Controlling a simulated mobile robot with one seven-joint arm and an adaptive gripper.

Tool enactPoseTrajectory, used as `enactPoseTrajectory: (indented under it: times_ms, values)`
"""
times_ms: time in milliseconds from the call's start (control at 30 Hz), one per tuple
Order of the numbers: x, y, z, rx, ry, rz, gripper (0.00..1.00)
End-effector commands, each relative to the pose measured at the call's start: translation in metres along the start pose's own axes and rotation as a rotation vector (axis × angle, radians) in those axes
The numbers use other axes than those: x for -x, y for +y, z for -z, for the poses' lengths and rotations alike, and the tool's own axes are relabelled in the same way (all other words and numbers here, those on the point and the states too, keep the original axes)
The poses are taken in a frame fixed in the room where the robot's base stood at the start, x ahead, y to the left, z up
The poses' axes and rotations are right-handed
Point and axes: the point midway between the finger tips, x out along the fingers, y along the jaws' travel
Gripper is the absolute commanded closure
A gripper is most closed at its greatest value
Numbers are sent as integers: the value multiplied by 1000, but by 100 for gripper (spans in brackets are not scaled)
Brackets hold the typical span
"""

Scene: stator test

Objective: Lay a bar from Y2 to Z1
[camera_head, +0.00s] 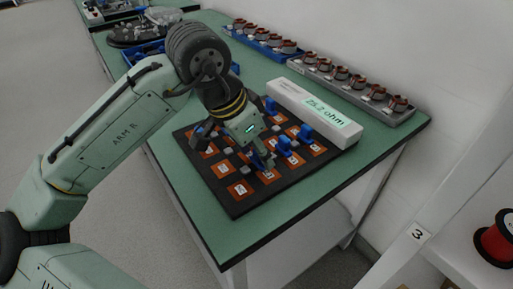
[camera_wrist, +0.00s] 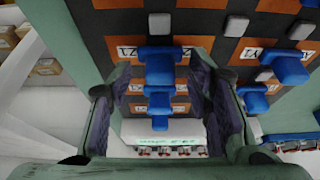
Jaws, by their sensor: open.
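The black board (camera_head: 235,205) with orange labelled pads lies on the green table; an orange pad (camera_head: 242,189) shows at its near corner. Most labels are too small or upside down to read surely. My gripper (camera_head: 264,162) is low over the board's near right part. In the wrist view my gripper (camera_wrist: 160,78) is open, its fingers either side of a blue bar (camera_wrist: 160,68).
A long white meter (camera_head: 315,112) reading 25.2 ohm stands behind the board. A grey tray (camera_head: 404,119) and a blue tray (camera_head: 233,34) of copper-wound stators line the wall side. Small grey blocks (camera_wrist: 237,26) stand between pads. The green table's near corner is clear.

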Motion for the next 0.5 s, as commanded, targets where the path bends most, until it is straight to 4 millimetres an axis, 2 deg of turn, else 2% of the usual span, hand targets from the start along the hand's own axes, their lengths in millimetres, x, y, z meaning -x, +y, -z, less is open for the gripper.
enactPoseTrajectory:
  times_ms: [167, 267, 500]
  values:
    - [2, 0, 0, 0, 0, 0, 54]
    - [11, -1, 1, 1, 2, 1, 54]
    - [58, 0, 1, 0, 3, 1, 54]
